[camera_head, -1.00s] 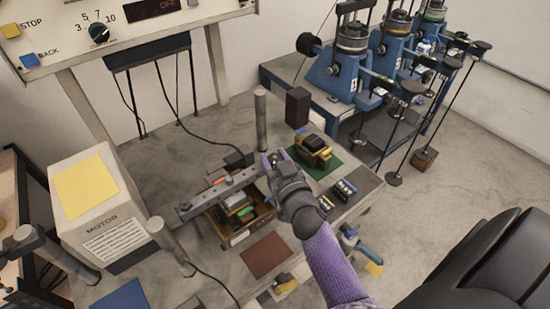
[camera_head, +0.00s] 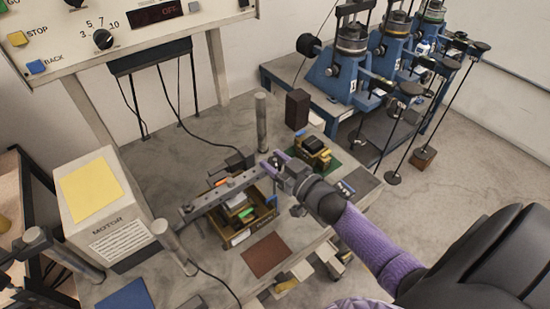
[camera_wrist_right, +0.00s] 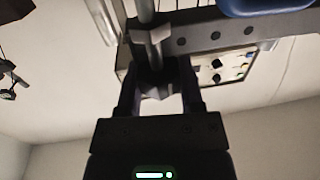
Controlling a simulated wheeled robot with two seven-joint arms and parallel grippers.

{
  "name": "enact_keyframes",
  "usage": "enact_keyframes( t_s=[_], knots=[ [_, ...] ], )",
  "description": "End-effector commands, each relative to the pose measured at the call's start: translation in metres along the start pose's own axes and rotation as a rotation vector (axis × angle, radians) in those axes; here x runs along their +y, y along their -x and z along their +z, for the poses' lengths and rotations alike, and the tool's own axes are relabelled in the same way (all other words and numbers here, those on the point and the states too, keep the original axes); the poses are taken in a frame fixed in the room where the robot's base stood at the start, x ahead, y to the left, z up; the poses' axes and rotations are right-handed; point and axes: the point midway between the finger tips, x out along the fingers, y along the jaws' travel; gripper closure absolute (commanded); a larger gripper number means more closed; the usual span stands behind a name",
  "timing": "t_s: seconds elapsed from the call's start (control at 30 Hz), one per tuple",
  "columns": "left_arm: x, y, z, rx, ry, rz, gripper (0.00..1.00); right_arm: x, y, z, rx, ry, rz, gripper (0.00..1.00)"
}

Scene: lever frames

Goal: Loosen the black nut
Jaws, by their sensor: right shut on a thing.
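My right gripper (camera_head: 271,161) is at the right end of the grey perforated bar (camera_head: 215,197), with my purple-sleeved arm reaching in from the lower right. In the right wrist view the gripper (camera_wrist_right: 158,92) is shut on a dark nut (camera_wrist_right: 157,86), one finger on each side. A grey shaft (camera_wrist_right: 147,12) lines up with the nut, and the perforated bar (camera_wrist_right: 220,36) runs beside it. In the head view the nut is too small and too hidden by the fingers to make out well. My left gripper is not in view.
An open tray (camera_head: 239,239) with small parts sits below the bar. A vertical post (camera_head: 261,118) stands behind. The motor box (camera_head: 118,238) is at left.

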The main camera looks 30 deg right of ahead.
Motion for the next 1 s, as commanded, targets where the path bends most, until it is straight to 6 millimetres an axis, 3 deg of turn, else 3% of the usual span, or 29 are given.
enact_keyframes(
  t_s=[0.27,0.47,1.0],
  knots=[
    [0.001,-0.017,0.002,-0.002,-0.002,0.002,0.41,0.002,-0.001,0.004,-0.001,0.007,-0.26,1.0],
    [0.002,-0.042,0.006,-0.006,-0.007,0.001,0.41,0.002,-0.001,0.006,-0.001,0.007,-0.449,1.0],
    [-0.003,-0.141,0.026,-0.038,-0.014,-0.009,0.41,0.001,-0.001,0.009,-0.001,0.004,-0.933,1.0]
  ],
)
